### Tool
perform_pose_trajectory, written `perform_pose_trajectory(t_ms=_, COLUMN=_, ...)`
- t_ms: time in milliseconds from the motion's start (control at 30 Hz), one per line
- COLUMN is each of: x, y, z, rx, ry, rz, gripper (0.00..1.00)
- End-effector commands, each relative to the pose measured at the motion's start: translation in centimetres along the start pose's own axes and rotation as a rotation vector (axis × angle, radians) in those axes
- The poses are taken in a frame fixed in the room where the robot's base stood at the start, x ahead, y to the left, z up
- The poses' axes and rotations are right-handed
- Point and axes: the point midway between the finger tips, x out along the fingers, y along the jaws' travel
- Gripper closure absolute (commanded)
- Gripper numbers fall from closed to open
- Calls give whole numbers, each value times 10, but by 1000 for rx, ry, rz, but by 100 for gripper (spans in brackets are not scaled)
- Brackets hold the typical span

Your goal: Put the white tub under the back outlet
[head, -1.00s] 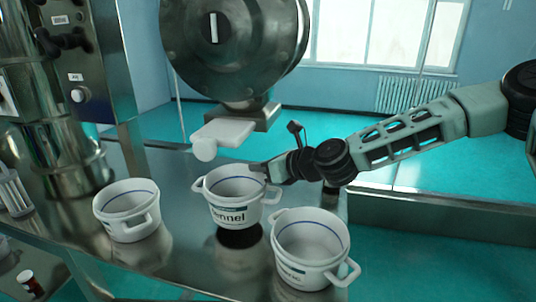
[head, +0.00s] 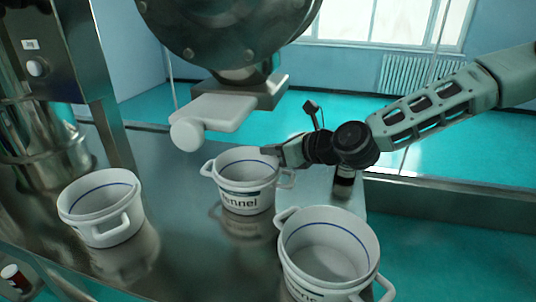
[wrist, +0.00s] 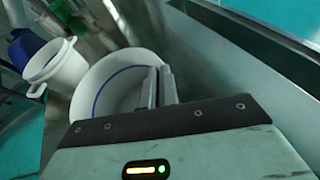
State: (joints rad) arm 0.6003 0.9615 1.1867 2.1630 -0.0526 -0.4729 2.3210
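Three white tubs with blue inner lines are in the head view. The middle tub (head: 247,199), with a label ending "ennel", is at my gripper (head: 268,152). My gripper's two fingers are close together on its right rim, with the tub wall between them; in the wrist view the fingers (wrist: 161,88) overlap the round tub (wrist: 112,80). The tub is upright; whether its base touches the table is unclear. A white outlet spout (head: 215,114) hangs above and left of it, its round end not over the tub's mouth.
A white tub (head: 102,228) stands at the left and another (head: 318,280) at the front right. The steel table (head: 190,270) is clear between them. The round steel machine body (head: 225,35) hangs overhead.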

Motion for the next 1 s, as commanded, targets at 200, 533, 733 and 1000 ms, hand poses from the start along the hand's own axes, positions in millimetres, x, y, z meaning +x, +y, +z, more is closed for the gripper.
perform_pose_trajectory(t_ms=200, x=0, y=0, z=0, rx=1, ry=1, rz=1, gripper=100)
perform_pose_trajectory(t_ms=533, x=0, y=0, z=0, rx=0, ry=2, rz=1, gripper=76)
perform_pose_trajectory(t_ms=733, x=-7, y=0, z=0, rx=1, ry=2, rz=0, gripper=76)
perform_pose_trajectory(t_ms=1000, x=-52, y=-2, z=0, rx=2, ry=1, rz=-3, gripper=76)
